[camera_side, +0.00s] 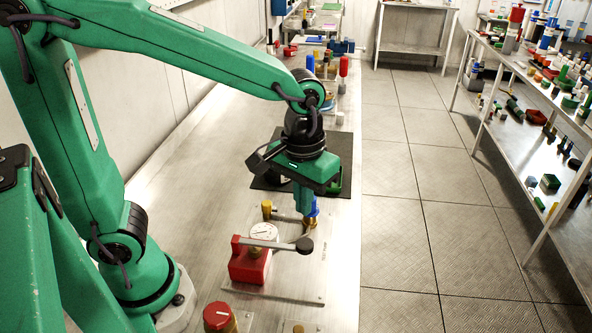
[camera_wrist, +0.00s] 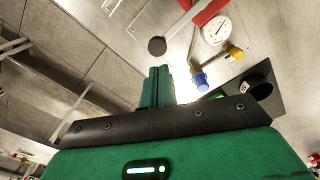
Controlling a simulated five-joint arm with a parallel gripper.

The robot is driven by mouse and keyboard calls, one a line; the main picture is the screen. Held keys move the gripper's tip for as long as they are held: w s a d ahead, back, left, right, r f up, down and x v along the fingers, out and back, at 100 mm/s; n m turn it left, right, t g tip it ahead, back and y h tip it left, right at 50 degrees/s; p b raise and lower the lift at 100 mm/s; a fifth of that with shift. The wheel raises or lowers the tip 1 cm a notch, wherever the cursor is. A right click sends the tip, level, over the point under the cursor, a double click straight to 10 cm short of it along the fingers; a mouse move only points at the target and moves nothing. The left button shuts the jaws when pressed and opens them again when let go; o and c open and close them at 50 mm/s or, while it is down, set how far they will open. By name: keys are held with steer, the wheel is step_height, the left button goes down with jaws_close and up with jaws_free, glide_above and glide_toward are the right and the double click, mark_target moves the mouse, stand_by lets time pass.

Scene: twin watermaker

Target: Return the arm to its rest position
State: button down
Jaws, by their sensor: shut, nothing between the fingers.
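My green arm reaches out over the steel bench (camera_side: 190,215) in the side view, bent down at the wrist. My gripper (camera_side: 304,208) points downward with its fingers shut and nothing held. It hangs close to a blue-topped brass fitting (camera_side: 311,216); whether they touch I cannot tell. In the wrist view the shut green fingers of my gripper (camera_wrist: 155,82) show, with the blue cap (camera_wrist: 200,80) to their right. A red block (camera_side: 249,262) with a round white gauge (camera_side: 264,232) and a black-knobbed lever (camera_side: 303,245) stands nearer the camera.
A black mat (camera_side: 262,182) lies behind the gripper. A red knob (camera_side: 217,316) is at the front. Bottles and small parts crowd the bench's far end. A shelf rack (camera_side: 540,130) stands right, across clear floor (camera_side: 420,215).

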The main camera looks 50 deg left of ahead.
steer(key=s+a+r+m+t, duration=0.2)
steer(key=s+a+r+t, duration=0.3)
steer(key=a, duration=0.5)
steer(key=shift+s+a+r+m, duration=0.35)
steer(key=shift+s+a+m, duration=0.05)
steer(key=shift+s, duration=0.55)
steer(key=shift+w+d, duration=0.1)
steer(key=w+d+f+n+g, duration=0.1)
steer(key=w+d+f+g, duration=0.1)
steer(key=d, duration=0.3)
steer(key=w+d+f+n+g, duration=0.2)
steer(key=w+d+f+g, duration=0.1)
steer(key=d, duration=0.3)
steer(key=shift+w+f, duration=0.3)
steer(key=shift+w, duration=0.6)
steer(key=shift+f, duration=0.15)
steer(key=shift+f, duration=3.15)
steer(key=shift+f, duration=0.25)
